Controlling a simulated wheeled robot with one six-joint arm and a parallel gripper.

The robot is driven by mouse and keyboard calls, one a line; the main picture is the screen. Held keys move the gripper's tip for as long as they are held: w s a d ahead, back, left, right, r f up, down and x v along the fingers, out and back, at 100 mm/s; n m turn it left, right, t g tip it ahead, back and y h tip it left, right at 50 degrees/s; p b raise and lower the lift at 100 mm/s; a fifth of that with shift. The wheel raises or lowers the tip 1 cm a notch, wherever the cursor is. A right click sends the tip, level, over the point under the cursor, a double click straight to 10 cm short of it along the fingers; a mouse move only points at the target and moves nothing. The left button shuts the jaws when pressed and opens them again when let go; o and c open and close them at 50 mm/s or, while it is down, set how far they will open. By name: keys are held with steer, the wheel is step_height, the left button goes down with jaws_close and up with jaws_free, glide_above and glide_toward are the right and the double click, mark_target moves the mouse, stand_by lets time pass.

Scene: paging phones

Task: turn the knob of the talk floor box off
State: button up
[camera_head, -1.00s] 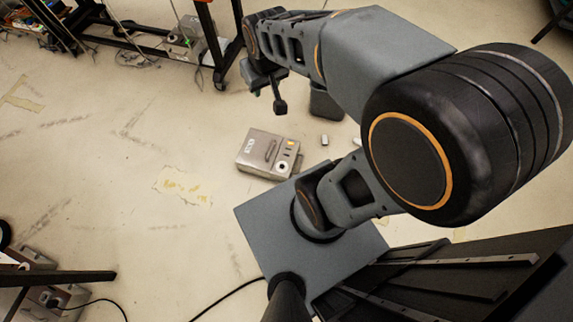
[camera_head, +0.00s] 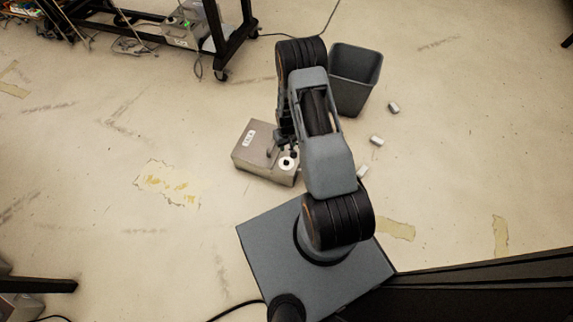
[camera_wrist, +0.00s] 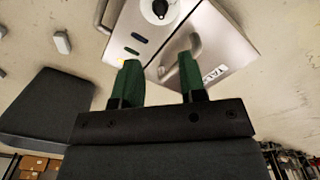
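The talk floor box (camera_head: 252,158) is a grey metal box on the floor, left of my arm in the head view. In the wrist view the box (camera_wrist: 228,40) shows a TALK label, a bar handle (camera_wrist: 182,52) and a row of small lamps, one yellowish. Its knob (camera_head: 287,163) is dark on a white round dial; the knob (camera_wrist: 160,9) also shows at the top edge of the wrist view, partly cut off. I cannot tell its setting. My gripper (camera_wrist: 158,77) has green fingers, apart and empty, over the box; the head view mostly hides them behind my arm.
A grey bin (camera_head: 355,75) stands behind and right of the box. Small white blocks (camera_head: 376,141) lie on the floor to the right. A wheeled black rack (camera_head: 222,60) is at the back left. The floor left of the box is clear.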

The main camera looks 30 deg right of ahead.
mark_target(287, 162)
step_height(287, 162, down, 14)
steer(key=b, duration=0.5)
steer(key=shift+s, duration=0.1)
steer(key=shift+c, duration=0.3)
